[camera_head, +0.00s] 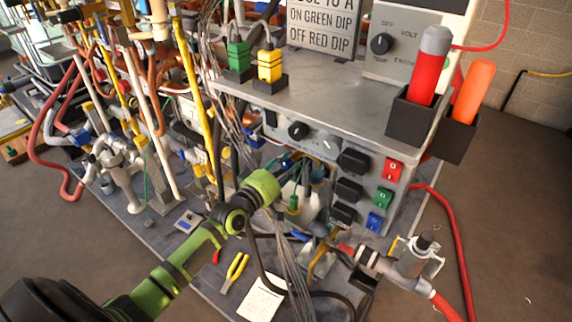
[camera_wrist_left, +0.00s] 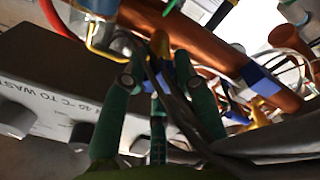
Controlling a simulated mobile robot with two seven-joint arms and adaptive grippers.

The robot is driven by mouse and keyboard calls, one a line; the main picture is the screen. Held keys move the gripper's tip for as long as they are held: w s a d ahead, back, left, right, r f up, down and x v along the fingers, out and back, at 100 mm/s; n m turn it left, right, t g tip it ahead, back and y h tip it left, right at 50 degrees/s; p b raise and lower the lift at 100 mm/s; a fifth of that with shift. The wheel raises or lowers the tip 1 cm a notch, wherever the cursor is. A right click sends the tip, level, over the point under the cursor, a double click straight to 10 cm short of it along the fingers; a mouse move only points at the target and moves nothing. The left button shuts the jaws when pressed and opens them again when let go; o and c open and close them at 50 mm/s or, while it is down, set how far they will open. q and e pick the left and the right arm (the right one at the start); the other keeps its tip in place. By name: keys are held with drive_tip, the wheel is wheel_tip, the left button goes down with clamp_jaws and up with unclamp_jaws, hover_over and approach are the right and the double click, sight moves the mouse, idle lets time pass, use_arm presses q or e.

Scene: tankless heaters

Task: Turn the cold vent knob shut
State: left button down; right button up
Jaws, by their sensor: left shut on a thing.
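My left gripper (camera_head: 289,163) reaches in from the lower left on its green arm, to the piping under the metal bench top. In the left wrist view its two dark green fingers (camera_wrist_left: 171,57) close in toward a small orange-yellow part. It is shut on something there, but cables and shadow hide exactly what. I cannot make out the cold vent knob for certain in either view. My right gripper does not show.
Grey cables cross close to the fingers. A copper pipe (camera_wrist_left: 205,50) runs behind them. A panel with black knobs (camera_head: 299,131) faces the front. Yellow pliers (camera_head: 235,270) and a paper sheet (camera_head: 262,299) lie on the lower board. A red hose (camera_head: 457,230) curves at the right.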

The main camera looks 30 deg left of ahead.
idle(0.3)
use_arm(q)
drive_tip(key=c, duration=0.9)
unclamp_jaws()
drive_tip(key=shift+c, duration=0.2)
drive_tip(key=s+a, duration=0.1)
drive_tip(key=s, duration=1.1)
drive_tip(key=shift+a, duration=0.35)
drive_tip(key=shift+w, duration=0.1)
